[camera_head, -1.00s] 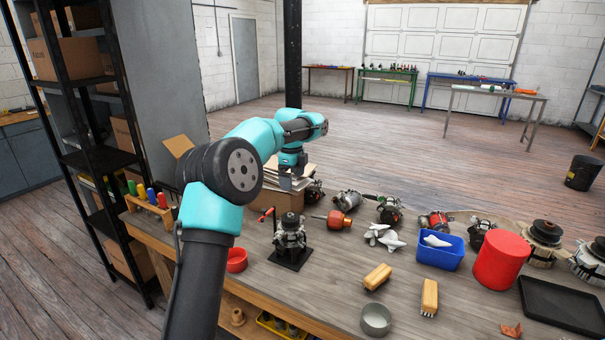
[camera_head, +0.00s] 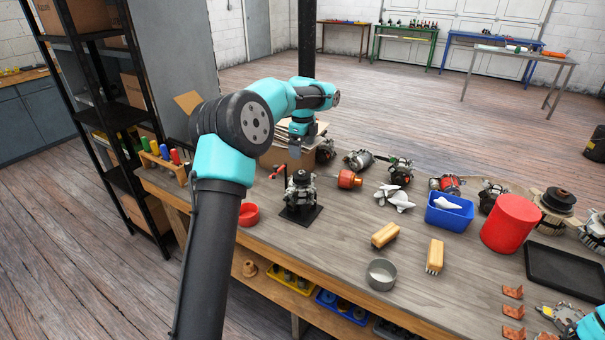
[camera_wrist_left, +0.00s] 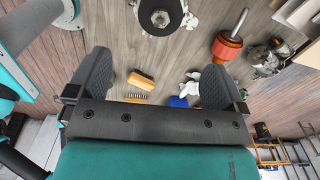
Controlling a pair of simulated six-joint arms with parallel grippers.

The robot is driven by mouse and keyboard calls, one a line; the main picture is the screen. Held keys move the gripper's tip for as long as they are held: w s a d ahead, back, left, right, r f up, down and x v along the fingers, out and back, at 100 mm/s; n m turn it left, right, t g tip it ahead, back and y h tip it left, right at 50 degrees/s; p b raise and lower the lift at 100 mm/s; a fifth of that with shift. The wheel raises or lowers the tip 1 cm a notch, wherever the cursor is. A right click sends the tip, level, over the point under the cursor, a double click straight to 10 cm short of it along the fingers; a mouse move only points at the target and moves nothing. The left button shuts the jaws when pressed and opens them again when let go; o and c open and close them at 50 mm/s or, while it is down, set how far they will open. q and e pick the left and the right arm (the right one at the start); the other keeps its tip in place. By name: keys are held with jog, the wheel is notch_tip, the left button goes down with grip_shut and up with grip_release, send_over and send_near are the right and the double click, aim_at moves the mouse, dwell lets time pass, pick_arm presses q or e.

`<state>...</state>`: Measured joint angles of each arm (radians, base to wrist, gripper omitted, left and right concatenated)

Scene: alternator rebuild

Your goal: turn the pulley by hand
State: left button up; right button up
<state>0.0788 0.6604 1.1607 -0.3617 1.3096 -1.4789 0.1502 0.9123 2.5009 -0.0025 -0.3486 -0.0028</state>
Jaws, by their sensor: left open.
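An alternator (camera_head: 301,197) stands upright on a black square base (camera_head: 301,216) on the workbench, with a dark round pulley (camera_head: 301,177) on top. In the left wrist view the pulley (camera_wrist_left: 160,17) shows at the top edge, partly cut off, with a light hub in its middle. My left gripper (camera_head: 296,149) hangs behind and above the alternator, apart from it. In the left wrist view my left gripper (camera_wrist_left: 156,70) is open, with nothing between its fingers.
A red-handled tool (camera_head: 278,171) is beside the alternator, and an orange-copper rotor (camera_head: 348,179) lies to its right. A red bowl (camera_head: 248,214), wooden brushes (camera_head: 385,235), a grey bowl (camera_head: 381,274), a blue bin (camera_head: 449,213) and a red cylinder (camera_head: 510,223) stand around. Bench is clear just right of the base.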

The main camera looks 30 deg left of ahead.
aim_at(302, 172)
pick_arm(q)
notch_tip(302, 172, down, 12)
jog(key=shift+r, duration=0.1)
dwell(0.4)
jog(key=c, duration=1.2)
jog(key=shift+n, duration=2.6)
jog(key=shift+w, duration=0.1)
jog(key=n, duration=0.5)
jog(key=shift+a, duration=0.1)
jog(key=shift+n, duration=0.3)
jog(key=n, duration=0.4)
jog(key=shift+n, duration=0.4)
